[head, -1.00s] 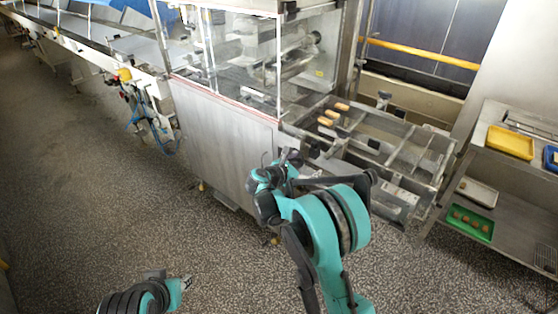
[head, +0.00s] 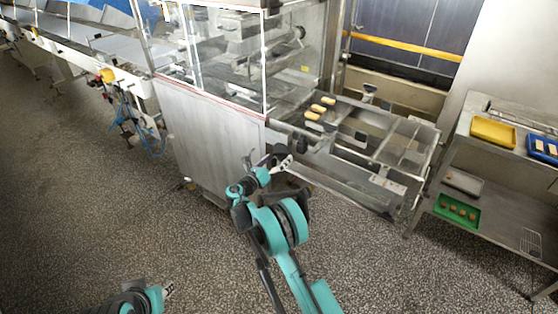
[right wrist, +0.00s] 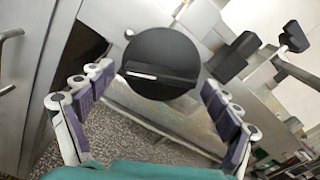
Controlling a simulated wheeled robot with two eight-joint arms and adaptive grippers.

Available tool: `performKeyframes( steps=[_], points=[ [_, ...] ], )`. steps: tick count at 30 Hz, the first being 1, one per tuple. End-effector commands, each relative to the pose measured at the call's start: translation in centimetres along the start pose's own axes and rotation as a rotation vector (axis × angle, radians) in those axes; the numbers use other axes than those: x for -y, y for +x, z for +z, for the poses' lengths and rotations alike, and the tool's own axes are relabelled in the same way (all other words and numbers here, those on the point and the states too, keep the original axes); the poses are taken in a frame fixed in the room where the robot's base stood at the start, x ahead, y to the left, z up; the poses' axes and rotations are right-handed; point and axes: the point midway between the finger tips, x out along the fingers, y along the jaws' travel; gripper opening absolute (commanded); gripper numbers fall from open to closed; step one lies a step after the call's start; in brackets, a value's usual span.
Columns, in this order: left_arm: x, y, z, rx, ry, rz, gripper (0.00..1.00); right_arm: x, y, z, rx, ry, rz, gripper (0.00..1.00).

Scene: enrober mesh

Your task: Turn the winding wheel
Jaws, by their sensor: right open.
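A black round wheel (right wrist: 160,62) with a pale slot mark on its face fills the upper middle of the right wrist view. I take it to be the winding wheel; I cannot make it out clearly in the head view. My right gripper (right wrist: 158,80) is open, with one finger to each side of the wheel and nothing held. In the head view my right gripper (head: 268,160) is in front of the machine cabinet's right corner. My left gripper (head: 169,291) is low at the left, far from the machine; its jaw state is unclear.
The steel cabinet (head: 212,135) has a clear guard above. A mesh frame (head: 395,150) with three tan bars juts right. Black knobs (right wrist: 238,55) stand right of the wheel. A steel rack (head: 478,145) with yellow and green trays stands right. The foreground floor is clear.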

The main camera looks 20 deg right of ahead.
Motion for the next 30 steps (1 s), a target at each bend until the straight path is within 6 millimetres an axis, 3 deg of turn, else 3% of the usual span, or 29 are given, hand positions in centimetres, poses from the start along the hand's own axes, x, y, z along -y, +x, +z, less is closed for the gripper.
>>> performKeyframes(
  steps=[11, 16, 25, 30],
  points=[
    [0.00, 0.18, 0.12, 0.000, 0.000, 0.000, 0.31, 0.01, 0.90, 0.06, 0.000, 0.001, 0.001, 0.90],
    [0.00, 0.18, 0.12, 0.000, 0.000, 0.000, 0.31, 0.01, 0.90, 0.06, 0.000, 0.001, 0.001, 0.50],
    [0.00, 0.29, 0.20, 0.000, 0.000, 0.000, 0.31, 0.04, 1.03, 0.06, 0.000, 0.020, 0.000, 0.48],
    [0.00, 0.94, 0.66, 0.000, 0.000, 0.000, 0.31, -0.09, 1.11, -0.03, 0.001, 0.187, 0.000, 0.48]
  ],
)
